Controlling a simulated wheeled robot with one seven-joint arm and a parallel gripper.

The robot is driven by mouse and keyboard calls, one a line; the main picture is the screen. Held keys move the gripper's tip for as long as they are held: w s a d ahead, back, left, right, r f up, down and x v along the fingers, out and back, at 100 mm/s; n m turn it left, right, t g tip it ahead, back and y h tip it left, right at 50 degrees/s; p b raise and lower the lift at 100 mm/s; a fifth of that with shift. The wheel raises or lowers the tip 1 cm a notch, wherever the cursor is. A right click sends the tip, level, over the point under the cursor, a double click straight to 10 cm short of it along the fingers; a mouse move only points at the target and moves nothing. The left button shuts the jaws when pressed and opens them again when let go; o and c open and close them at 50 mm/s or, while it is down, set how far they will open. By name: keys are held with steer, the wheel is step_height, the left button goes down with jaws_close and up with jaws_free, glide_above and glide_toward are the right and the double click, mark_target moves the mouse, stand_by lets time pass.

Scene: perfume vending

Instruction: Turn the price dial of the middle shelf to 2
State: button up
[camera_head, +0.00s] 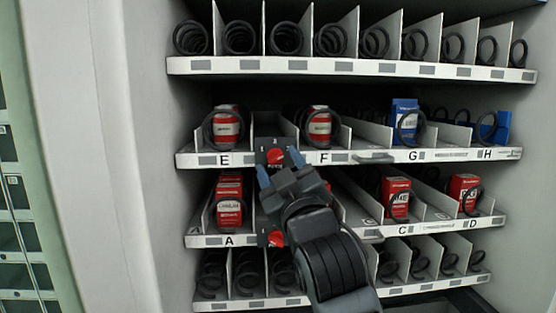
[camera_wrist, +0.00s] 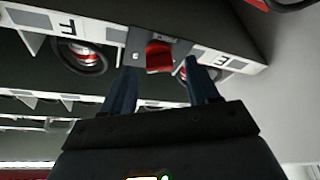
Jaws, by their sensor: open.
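A red price dial (camera_head: 275,157) sits on a dark plate between the labels E and F on the upper lettered shelf (camera_head: 350,158). The numerals on its plate are too small to read surely. My gripper (camera_head: 280,168) is open, with its blue fingertips just below and in front of this dial. In the wrist view the red dial (camera_wrist: 158,57) shows beyond and between the two open fingers (camera_wrist: 163,80); neither finger is clearly touching it.
A pale cabinet side wall (camera_head: 100,150) stands at the left.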

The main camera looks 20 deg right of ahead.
steer(key=shift+w+d+r, duration=0.1)
steer(key=shift+w+r, duration=0.1)
steer(key=shift+w, duration=0.5)
steer(key=shift+c, duration=0.4)
steer(key=c, duration=1)
steer(key=shift+o, duration=0.2)
